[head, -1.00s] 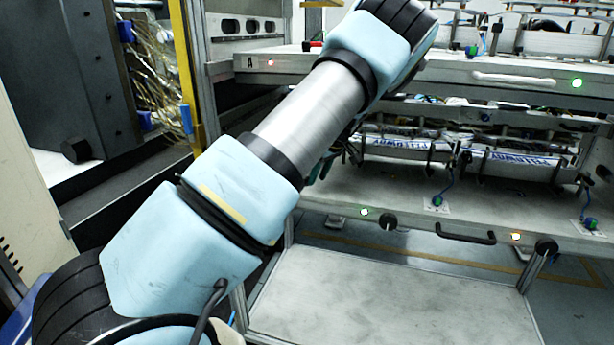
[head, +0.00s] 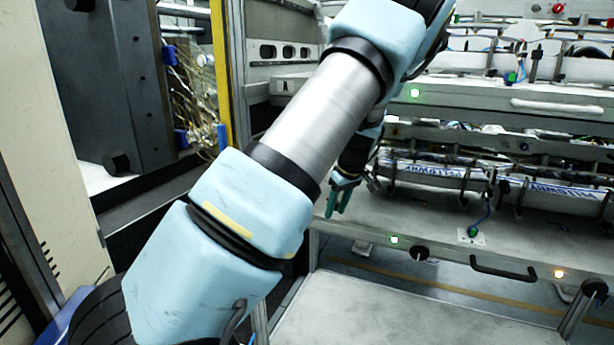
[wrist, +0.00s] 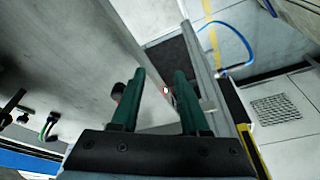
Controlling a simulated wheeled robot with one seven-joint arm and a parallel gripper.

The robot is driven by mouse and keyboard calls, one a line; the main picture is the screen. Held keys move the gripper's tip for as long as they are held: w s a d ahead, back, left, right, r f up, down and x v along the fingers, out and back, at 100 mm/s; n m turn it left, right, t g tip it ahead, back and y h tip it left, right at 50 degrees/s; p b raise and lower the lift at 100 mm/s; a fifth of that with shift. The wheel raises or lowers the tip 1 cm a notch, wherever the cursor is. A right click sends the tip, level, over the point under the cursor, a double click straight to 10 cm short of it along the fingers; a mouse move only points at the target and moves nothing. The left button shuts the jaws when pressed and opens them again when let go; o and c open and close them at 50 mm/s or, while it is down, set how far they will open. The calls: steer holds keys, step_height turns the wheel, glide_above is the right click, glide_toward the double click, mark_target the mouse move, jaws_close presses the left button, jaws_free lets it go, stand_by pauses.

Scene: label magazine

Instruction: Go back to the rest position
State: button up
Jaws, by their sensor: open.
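My gripper (head: 341,200) shows in the head view just below my arm, in front of the left end of the lower shelf. In the wrist view its two green fingers (wrist: 158,98) stand apart with nothing between them. It is open and empty. In the head view my arm hides part of the rack's left side and part of the gripper's wrist.
The lower shelf (head: 400,222) holds label stacks (head: 425,170) behind metal holders. The upper shelf (head: 470,97) marked A is above. A yellow post (head: 222,75) and a dark machine (head: 105,80) stand left. The wrist view shows floor with a blue hose (wrist: 245,50).

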steer(key=s+a+r+m+h+p, duration=0.1)
steer(key=s+a+r+m, duration=0.2)
steer(key=s+a, duration=0.8)
steer(key=s+a+r+m+g+h+p, duration=0.1)
steer(key=s+a+r+m, duration=0.3)
steer(key=s+a, duration=0.7)
steer(key=shift+r, duration=0.9)
